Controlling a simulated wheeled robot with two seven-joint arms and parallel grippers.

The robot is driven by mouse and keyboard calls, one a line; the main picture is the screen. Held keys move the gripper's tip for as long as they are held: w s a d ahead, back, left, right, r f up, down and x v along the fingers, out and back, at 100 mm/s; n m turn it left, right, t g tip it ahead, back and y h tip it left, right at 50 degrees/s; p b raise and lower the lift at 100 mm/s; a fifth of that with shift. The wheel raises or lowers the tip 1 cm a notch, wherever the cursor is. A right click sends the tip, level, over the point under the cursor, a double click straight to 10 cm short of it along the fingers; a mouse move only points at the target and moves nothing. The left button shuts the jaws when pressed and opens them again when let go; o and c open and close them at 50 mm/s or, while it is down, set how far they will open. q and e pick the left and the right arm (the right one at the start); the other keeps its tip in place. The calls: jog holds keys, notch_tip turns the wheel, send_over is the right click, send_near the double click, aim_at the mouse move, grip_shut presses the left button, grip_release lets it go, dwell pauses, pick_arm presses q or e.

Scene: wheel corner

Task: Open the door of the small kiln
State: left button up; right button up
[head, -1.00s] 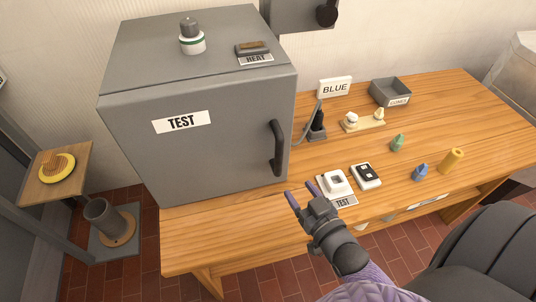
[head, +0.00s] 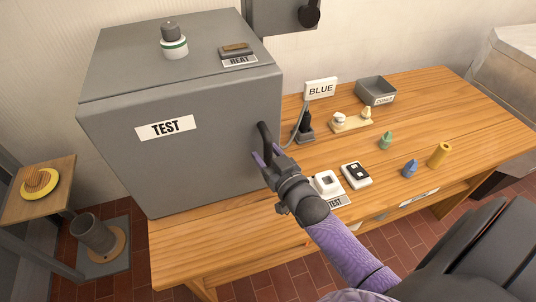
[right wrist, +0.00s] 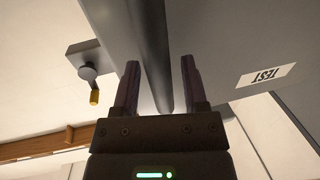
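The small kiln (head: 200,165) is a grey box with a TEST label (head: 166,127) on its door, standing on the left of the wooden table. Its door is shut. A dark vertical handle (head: 265,142) sits on the door's right side. My right gripper (head: 266,156) is at the handle, fingers open. In the right wrist view the handle bar (right wrist: 152,60) runs between the two fingers of my right gripper (right wrist: 160,85), with gaps on both sides. The lower part of the handle is hidden by the gripper in the head view. My left gripper is not in view.
On the kiln top are a white-and-grey knob-like piece (head: 173,42) and a HEAT plate (head: 238,58). Right of the kiln are a BLUE sign (head: 320,89), a grey tray (head: 376,90), a white device (head: 327,183) and several small cones.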

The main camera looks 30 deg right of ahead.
grip_shut()
dwell(1.2)
